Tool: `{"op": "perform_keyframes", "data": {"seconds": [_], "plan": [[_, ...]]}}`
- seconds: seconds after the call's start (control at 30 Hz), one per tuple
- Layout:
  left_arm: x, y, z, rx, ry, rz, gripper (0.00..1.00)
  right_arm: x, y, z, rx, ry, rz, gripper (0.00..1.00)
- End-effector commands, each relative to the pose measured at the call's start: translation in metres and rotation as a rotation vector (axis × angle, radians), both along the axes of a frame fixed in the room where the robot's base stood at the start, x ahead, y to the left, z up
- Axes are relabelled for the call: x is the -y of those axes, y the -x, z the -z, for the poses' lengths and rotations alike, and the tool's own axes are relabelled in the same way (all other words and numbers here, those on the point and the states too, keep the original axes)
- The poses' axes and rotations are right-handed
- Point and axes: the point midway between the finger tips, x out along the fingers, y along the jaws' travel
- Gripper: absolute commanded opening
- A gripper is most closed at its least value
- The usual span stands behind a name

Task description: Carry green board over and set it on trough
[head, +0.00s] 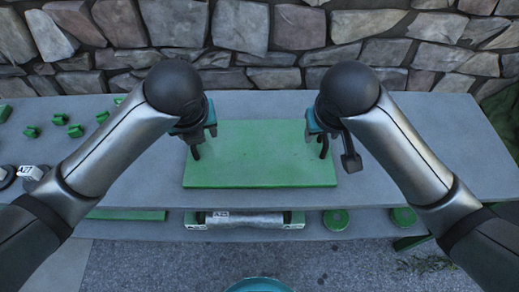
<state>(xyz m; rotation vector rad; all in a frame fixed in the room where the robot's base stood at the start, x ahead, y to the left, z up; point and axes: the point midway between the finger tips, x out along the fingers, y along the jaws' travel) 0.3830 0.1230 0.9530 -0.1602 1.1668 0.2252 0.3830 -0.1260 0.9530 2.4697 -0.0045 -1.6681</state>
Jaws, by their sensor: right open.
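The green board (260,170) is a flat rectangle on the grey table top, in the middle of the head view. My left gripper (195,150) is at its left edge, near the far left corner; whether its fingers are open or touch the board is hard to see. My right gripper (321,150) is open at the board's right edge, near the far right corner. I cannot identify the trough with certainty. A long grey piece with green ends (245,219), labelled A23, lies on the lower level in front of the board and may be it.
Small green pieces (75,131) lie at the table's left, with labelled round items (32,173) nearer. Green discs (336,219) and a flat green strip (125,214) lie on the lower level. A stone wall (290,30) stands behind. The table's right side (450,150) is clear.

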Motion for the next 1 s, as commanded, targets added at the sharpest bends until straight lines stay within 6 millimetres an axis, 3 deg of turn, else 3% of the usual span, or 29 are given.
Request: {"op": "perform_keyframes", "data": {"seconds": [0.2, 0.63, 0.77, 1.0], "plan": [[-0.018, -0.015, -0.018, -0.025, -0.178, 0.218, 0.55, 0.014, -0.015, -0.018, 0.016, 0.054, 0.058, 0.55], [-0.021, -0.017, -0.019, -0.033, -0.204, 0.253, 0.55, 0.016, -0.017, -0.019, 0.018, 0.061, 0.068, 0.55], [-0.022, -0.020, -0.011, -0.035, -0.203, 0.251, 0.55, 0.018, -0.020, -0.011, 0.015, 0.060, 0.069, 0.55], [-0.030, -0.035, 0.028, -0.037, -0.203, 0.250, 0.55, 0.026, -0.036, 0.027, 0.014, 0.064, 0.069, 0.55]]}}
